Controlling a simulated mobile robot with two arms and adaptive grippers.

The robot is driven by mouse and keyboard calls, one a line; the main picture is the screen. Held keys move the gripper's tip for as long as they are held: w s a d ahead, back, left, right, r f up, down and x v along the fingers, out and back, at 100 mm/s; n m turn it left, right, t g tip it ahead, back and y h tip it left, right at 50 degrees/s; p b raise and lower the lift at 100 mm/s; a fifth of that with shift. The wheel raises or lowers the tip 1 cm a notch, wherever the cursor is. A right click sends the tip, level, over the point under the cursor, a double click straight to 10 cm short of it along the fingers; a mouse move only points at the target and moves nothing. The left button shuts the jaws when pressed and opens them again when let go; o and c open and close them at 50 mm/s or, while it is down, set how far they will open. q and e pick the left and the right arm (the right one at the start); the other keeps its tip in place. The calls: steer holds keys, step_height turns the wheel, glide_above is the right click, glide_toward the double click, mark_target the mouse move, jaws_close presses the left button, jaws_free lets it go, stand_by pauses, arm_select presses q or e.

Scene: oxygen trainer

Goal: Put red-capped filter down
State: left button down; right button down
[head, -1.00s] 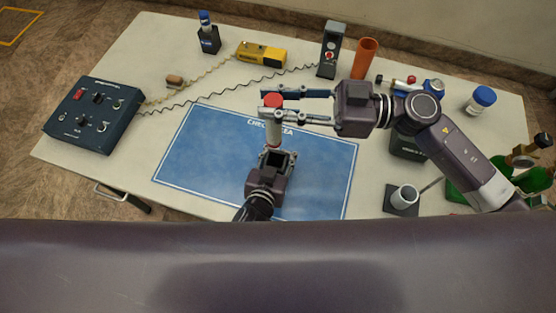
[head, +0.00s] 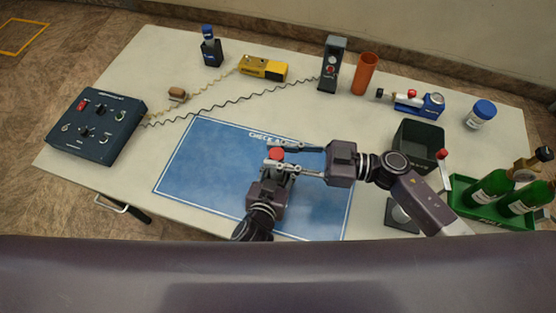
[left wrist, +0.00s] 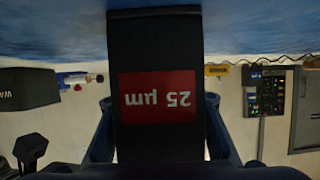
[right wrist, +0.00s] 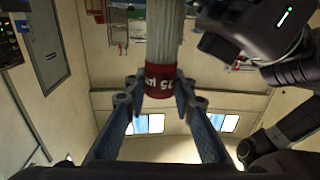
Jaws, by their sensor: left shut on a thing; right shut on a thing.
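The red-capped filter (head: 277,153) stands roughly upright over the front right of the blue mat. In the right wrist view it is a pale ribbed cylinder (right wrist: 164,35) with a red 25 µm band. My right gripper (head: 284,159) comes in from the right, shut on the filter. My left gripper (left wrist: 158,100) is shut on a black block with a red 25 µm label (left wrist: 157,96), upside down in the left wrist view. In the head view the filter is just above or in this block; the grippers hide which.
The blue mat (head: 210,165) is clear on its left. A control box (head: 95,125) is at left. A black bin (head: 418,143), a square dark stand (head: 402,215) and a green tray of bottles (head: 470,206) are at right. An orange cup (head: 364,74) stands behind.

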steer(key=shift+f, duration=1.7)
steer(key=c, duration=1.9)
jaws_free()
steer(key=s+d, duration=0.1)
steer(key=d, duration=0.6)
steer(key=shift+d, duration=0.2)
steer(key=shift+s, duration=0.1)
arm_select(q)
steer(key=c, duration=1.1)
jaws_free()
steer(key=shift+c, duration=0.2)
